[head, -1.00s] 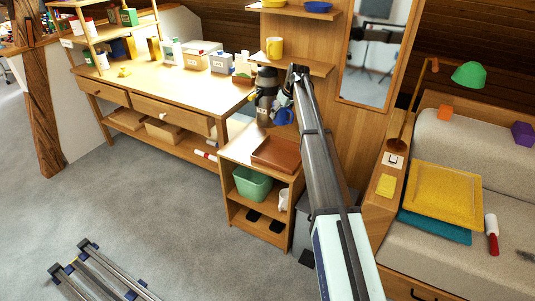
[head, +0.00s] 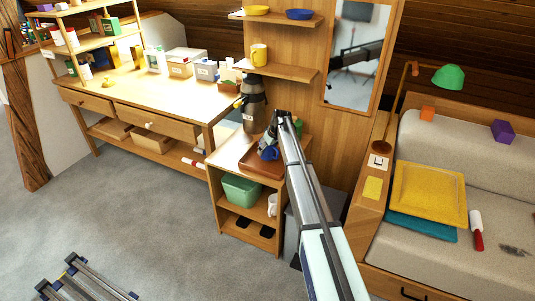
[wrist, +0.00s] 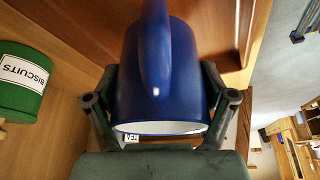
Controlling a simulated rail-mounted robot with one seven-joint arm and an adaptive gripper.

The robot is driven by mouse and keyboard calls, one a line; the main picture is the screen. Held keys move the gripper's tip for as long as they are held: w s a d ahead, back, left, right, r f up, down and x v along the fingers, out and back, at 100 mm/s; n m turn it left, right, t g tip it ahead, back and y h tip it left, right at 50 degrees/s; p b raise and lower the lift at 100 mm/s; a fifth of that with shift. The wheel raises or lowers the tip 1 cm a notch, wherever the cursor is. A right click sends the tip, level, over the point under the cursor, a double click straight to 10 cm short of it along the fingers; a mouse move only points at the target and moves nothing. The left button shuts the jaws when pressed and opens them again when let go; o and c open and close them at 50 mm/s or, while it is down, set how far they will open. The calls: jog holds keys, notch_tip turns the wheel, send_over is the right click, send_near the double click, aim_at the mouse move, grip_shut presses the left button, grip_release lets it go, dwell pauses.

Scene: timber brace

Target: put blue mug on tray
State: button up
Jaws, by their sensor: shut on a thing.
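The blue mug (head: 270,153) is in my gripper (head: 268,145), over the brown tray (head: 247,164) on top of the small wooden shelf unit. In the wrist view the mug (wrist: 170,75) sits between the two fingers (wrist: 160,105), which are shut on its sides; its handle faces the camera. The tray also shows in the wrist view (wrist: 215,35), beside and behind the mug. I cannot tell whether the mug's base touches the tray. My arm hides the tray's right part in the head view.
A dark flask (head: 252,103) stands behind the tray on the left. A green biscuits tin (wrist: 22,82) stands close by. A shelf (head: 275,70) with a yellow mug (head: 259,54) hangs above. A green bin (head: 240,190) and a white mug (head: 272,205) are below.

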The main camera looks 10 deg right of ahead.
aim_at(274, 147)
jog(key=shift+f, duration=1.4)
jog(key=shift+f, duration=0.15)
jog(key=o, duration=1.2)
jog(key=b+v, duration=0.1)
jog(key=v, duration=1.1)
jog(key=shift+w, duration=0.1)
